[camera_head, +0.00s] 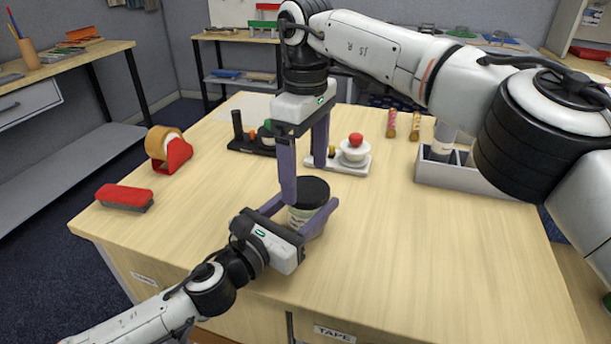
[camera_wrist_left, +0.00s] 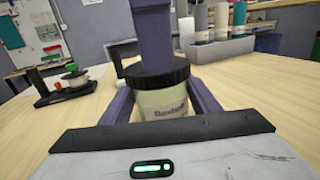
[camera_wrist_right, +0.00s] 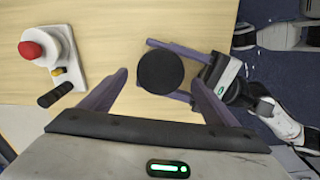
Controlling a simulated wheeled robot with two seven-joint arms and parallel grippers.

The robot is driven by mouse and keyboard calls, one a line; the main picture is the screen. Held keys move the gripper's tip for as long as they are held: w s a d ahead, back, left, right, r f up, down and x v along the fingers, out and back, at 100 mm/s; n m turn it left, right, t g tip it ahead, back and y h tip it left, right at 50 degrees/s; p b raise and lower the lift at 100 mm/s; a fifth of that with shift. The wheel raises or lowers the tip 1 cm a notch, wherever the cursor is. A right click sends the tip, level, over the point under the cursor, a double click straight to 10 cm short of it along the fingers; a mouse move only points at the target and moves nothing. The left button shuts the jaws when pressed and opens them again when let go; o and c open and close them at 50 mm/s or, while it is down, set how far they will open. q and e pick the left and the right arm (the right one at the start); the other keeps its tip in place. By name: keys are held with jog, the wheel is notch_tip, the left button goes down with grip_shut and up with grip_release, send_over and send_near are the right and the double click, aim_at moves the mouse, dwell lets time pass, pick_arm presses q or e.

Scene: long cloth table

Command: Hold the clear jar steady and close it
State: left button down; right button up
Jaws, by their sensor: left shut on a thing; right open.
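The clear jar (camera_head: 300,216) stands upright near the table's front edge, with a pale label and a black lid (camera_head: 312,189) on top. The left wrist view shows the jar (camera_wrist_left: 165,106) below its ribbed lid (camera_wrist_left: 158,80); how tightly the lid sits I cannot tell. My left gripper (camera_head: 306,206) is shut on the jar's body, one finger on each side. My right gripper (camera_head: 304,183) points down over the jar, open, with its fingers apart. In the right wrist view the round lid (camera_wrist_right: 160,71) shows between the right fingertips. One right finger hides part of the lid in the left wrist view.
A red tape dispenser (camera_head: 176,152) and a red-topped block (camera_head: 124,197) lie left. A white base with a red knob (camera_head: 355,145) and a black stand (camera_head: 250,144) are behind the jar. A grey holder (camera_head: 455,176) is at right. The front right tabletop is clear.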

jog(key=shift+r, duration=1.3)
